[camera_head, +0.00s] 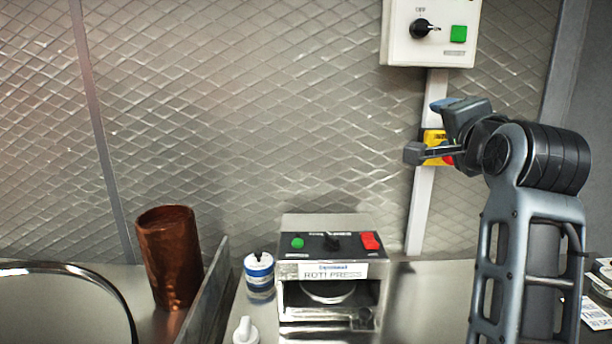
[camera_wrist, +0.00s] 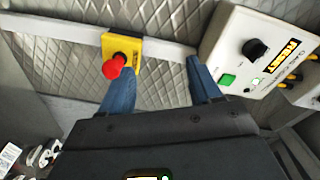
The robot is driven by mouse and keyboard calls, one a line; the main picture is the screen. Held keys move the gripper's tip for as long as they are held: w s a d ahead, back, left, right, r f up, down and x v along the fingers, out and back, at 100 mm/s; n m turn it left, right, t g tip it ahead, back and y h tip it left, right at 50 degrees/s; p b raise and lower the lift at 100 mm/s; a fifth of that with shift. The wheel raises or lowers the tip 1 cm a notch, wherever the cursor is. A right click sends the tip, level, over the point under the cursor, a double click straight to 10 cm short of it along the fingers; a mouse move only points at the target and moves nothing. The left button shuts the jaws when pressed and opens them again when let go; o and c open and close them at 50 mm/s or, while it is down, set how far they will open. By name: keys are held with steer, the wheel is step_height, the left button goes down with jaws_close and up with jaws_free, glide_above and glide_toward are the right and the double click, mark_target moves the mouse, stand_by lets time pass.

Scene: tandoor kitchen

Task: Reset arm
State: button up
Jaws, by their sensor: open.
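My gripper (camera_head: 422,128) is raised at the right in the head view, above the counter and in front of the quilted metal wall. In the wrist view my gripper (camera_wrist: 160,82) shows two blue-grey fingers spread apart with nothing between them. A yellow box with a red emergency button (camera_wrist: 116,65) is on the wall strip beyond the left finger. In the head view that yellow box (camera_head: 434,143) is partly hidden behind my gripper. A white control box (camera_wrist: 252,52) with a black knob and green button is beyond the right finger.
A roti press (camera_head: 330,245) stands on the steel counter (camera_head: 415,290) below. A blue-and-white container (camera_head: 259,275) and a white bottle (camera_head: 246,332) stand at its left. A copper cylinder (camera_head: 170,255) stands farther left. The control box (camera_head: 430,32) hangs above my gripper.

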steer(key=s+d+f+n+g, duration=0.1)
steer(key=s+f+n, duration=0.4)
steer(key=s+f, duration=0.75)
steer(key=s+d+f+n, duration=0.1)
steer(key=s+f+n, duration=0.3)
steer(key=s+f, duration=0.85)
steer(key=s+a+f+n+g, duration=0.1)
steer(key=s+a+f+n, duration=0.1)
steer(key=s, duration=1.2)
steer(key=s+a+f+n+g+y, duration=0.1)
steer(key=s+f+n, duration=0.2)
steer(key=s, duration=1.1)
steer(key=shift+a+f+y, duration=0.3)
steer(key=shift+a+f, duration=0.1)
steer(key=shift+f, duration=0.05)
